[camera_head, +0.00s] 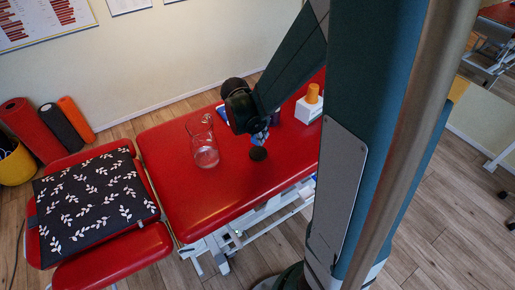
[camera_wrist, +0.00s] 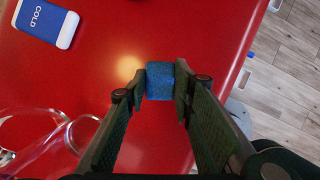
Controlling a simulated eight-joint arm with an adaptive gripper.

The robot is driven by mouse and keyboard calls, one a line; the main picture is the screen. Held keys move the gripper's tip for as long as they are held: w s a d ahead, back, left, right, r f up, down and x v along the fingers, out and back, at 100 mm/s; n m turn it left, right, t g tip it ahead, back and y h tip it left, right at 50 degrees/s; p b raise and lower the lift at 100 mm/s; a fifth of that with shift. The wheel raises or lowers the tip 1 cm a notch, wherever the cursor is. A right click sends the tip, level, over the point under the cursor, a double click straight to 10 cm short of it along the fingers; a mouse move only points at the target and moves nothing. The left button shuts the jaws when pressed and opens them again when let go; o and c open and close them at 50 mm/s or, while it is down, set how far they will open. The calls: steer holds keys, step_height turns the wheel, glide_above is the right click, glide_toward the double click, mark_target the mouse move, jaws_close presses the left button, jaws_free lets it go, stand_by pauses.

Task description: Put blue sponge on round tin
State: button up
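The blue sponge (camera_wrist: 160,82) is a small block between the two fingertips of my gripper (camera_wrist: 160,85) in the wrist view, and both fingers touch its sides. In the camera_head view my gripper (camera_head: 260,138) is over the red treatment table, and the blue of the sponge shows only in part at its fingers. A dark round shape (camera_head: 258,154) shows on the table just below the gripper. I cannot tell whether it is the round tin or a shadow. No tin is clear in the wrist view.
A clear glass jug (camera_head: 206,156) stands left of my gripper on the red table (camera_head: 185,195). A white block with an orange cylinder (camera_head: 312,94) is to the right. A cold pack (camera_wrist: 47,22) lies on the table. The table's left part is bare.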

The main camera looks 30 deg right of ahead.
steer(key=shift+f+b, duration=0.4)
steer(key=shift+f, duration=1.25)
steer(key=shift+f+b, duration=0.6)
steer(key=shift+f, duration=1.25)
steer(key=shift+f, duration=0.15)
steer(key=shift+o, duration=1)
steer(key=o, duration=0.5)
steer(key=shift+c, duration=0.2)
steer(key=p+v, duration=0.3)
steer(key=v, duration=0.9)
steer(key=shift+s+a, duration=0.1)
